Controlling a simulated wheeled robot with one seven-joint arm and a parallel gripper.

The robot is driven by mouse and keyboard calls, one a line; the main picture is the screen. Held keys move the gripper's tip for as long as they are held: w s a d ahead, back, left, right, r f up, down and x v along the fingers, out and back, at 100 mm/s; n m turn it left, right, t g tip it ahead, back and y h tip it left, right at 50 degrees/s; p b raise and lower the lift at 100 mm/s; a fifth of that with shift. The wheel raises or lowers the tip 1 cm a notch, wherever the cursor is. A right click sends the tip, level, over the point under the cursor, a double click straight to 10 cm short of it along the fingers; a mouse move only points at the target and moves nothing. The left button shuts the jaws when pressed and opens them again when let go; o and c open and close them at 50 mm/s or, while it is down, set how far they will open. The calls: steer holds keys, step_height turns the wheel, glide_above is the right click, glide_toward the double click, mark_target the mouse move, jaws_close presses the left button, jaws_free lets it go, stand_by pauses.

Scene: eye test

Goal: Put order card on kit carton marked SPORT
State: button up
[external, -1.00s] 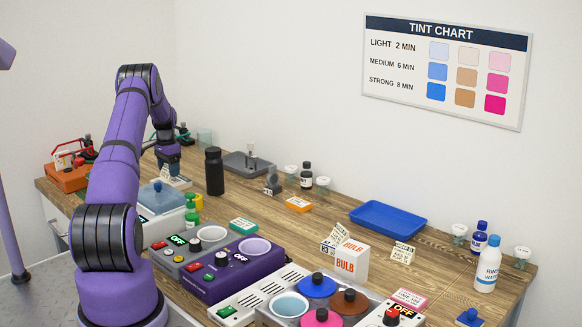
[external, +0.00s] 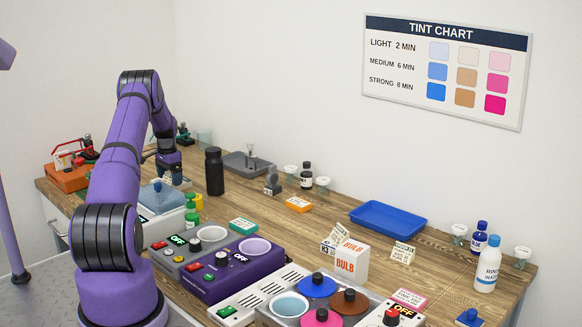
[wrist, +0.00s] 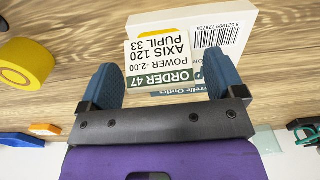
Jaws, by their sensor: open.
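The order card (wrist: 162,58), white with a green band reading ORDER 47, shows upside down in the wrist view between my fingers. In the external view the card (external: 177,181) is small and partly hidden by my gripper (external: 169,166). In the wrist view my gripper (wrist: 160,72) is open, with one blue finger close to each side edge of the card; I cannot tell whether they touch it. A white carton (wrist: 236,18) with a barcode lies beyond and partly behind the card. No SPORT mark is readable in either view.
In the wrist view a yellow roll (wrist: 25,63) lies at left. In the external view a black bottle (external: 214,172) stands right of my gripper, and a blue-lidded box (external: 160,197) is in front. A blue tray (external: 388,220) lies farther right, with bare wood before it.

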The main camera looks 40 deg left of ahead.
mark_target(169, 174)
step_height(169, 174, up, 12)
stand_by(0.5)
steer(key=shift+d+r, duration=0.1)
steer(key=shift+r, duration=0.1)
steer(key=w+d+r+t, duration=0.1)
steer(key=w+d+r, duration=0.2)
steer(key=d+r, duration=1.25)
steer(key=s+d+r+t+y, duration=0.1)
steer(key=s+d+r, duration=0.2)
steer(key=d+r, duration=0.5)
steer(key=s+d+r, duration=0.3)
steer(key=d+r, duration=0.1)
steer(key=d, duration=0.9)
steer(key=s+d+r+t, duration=0.1)
steer(key=s+d+r, duration=0.2)
steer(key=s+d, duration=0.45)
steer(key=s+d+f+t, duration=0.1)
steer(key=s+d+f, duration=0.1)
steer(key=s+d, duration=0.6)
steer(key=s+d+f+t+h, duration=0.1)
steer(key=s+d+f, duration=0.2)
steer(key=s+d, duration=0.4)
steer(key=s, duration=0.6)
steer(key=shift+s+d, duration=0.15)
steer(key=shift+d, duration=0.2)
